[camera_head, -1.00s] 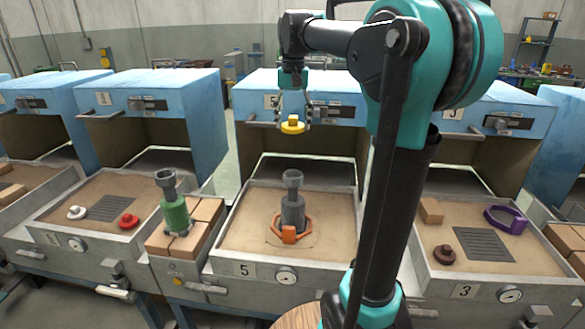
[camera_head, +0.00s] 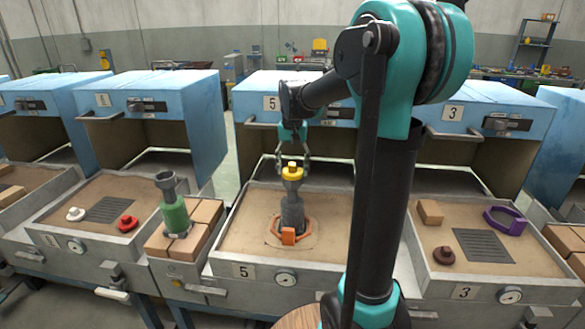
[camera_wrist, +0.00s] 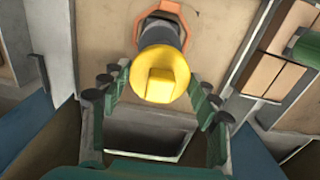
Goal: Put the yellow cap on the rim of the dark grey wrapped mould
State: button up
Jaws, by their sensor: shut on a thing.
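The yellow cap (camera_head: 292,174) is at the top of the dark grey wrapped mould (camera_head: 292,214), over its flared rim. I cannot tell whether it touches the rim or hovers just above it. My gripper (camera_head: 293,164) comes down from above and is shut on the cap. In the wrist view the cap (camera_wrist: 160,74) sits between the fingers of my gripper (camera_wrist: 160,88) and hides most of the rim. The mould's grey side (camera_wrist: 163,26) shows beyond it. The mould stands upright in an orange hexagonal clamp (camera_head: 289,236) on the tray of oven 5.
A green wrapped mould (camera_head: 175,213) stands on bricks (camera_head: 205,216) left of tray 5. The left tray holds a white cap (camera_head: 76,214) and a red cap (camera_head: 128,221). The right tray holds a brown cap (camera_head: 444,254) and a purple clamp (camera_head: 506,217). Oven 5 is open behind.

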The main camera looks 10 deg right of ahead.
aim_at(293, 164)
jog(key=shift+f, duration=0.15)
jog(key=o, duration=1.1)
jog(key=shift+o, duration=0.2)
notch_tip(293, 164, up, 12)
jog(key=s+d+f+n+t, duration=0.1)
jog(key=s+d+f+t, duration=0.1)
jog(key=s+f, duration=0.9)
jog(key=s+d+f+n+t, duration=0.2)
jog(key=s+f, duration=0.9)
jog(key=f, duration=0.5)
jog(key=shift+f, duration=0.25)
